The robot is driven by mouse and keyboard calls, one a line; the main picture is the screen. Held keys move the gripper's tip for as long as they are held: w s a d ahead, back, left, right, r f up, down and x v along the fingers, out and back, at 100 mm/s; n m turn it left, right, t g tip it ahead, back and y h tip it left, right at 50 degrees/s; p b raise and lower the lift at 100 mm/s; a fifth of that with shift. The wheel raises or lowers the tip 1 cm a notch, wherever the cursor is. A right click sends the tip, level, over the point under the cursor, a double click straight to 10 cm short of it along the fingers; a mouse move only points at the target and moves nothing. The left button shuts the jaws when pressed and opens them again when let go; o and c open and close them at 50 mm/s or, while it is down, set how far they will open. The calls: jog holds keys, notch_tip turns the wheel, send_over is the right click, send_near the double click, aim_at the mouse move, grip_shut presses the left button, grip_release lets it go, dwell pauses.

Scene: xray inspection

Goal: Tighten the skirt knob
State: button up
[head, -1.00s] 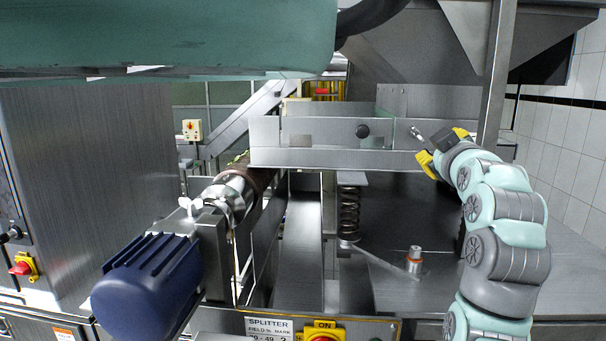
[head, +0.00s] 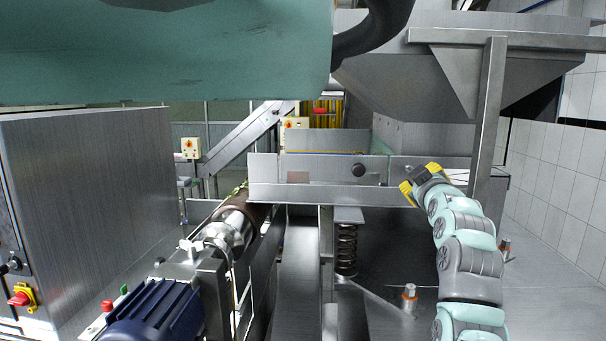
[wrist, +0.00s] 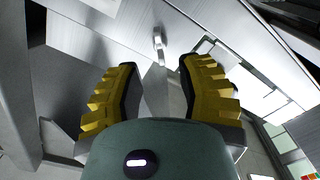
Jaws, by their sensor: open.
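A small silver handle-like fitting (wrist: 158,40) shows on a steel panel in the wrist view, ahead of the gap between my fingers. I cannot tell which of these is the skirt knob. My gripper (head: 415,179) is at the right end of the skirt, right of the black knob and apart from it. Its yellow-padded fingers also show in the wrist view (wrist: 158,78), spread open with nothing between them.
A steel post (head: 488,120) and hopper (head: 425,85) stand close behind my gripper. A coil spring (head: 347,250) and a metal post with an orange band (head: 409,297) are below the skirt. A blue motor (head: 155,312) and roller (head: 235,225) are at left.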

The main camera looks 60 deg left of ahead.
jog(key=shift+p+x, duration=1.85)
jog(key=shift+x, duration=1.7)
grip_shut()
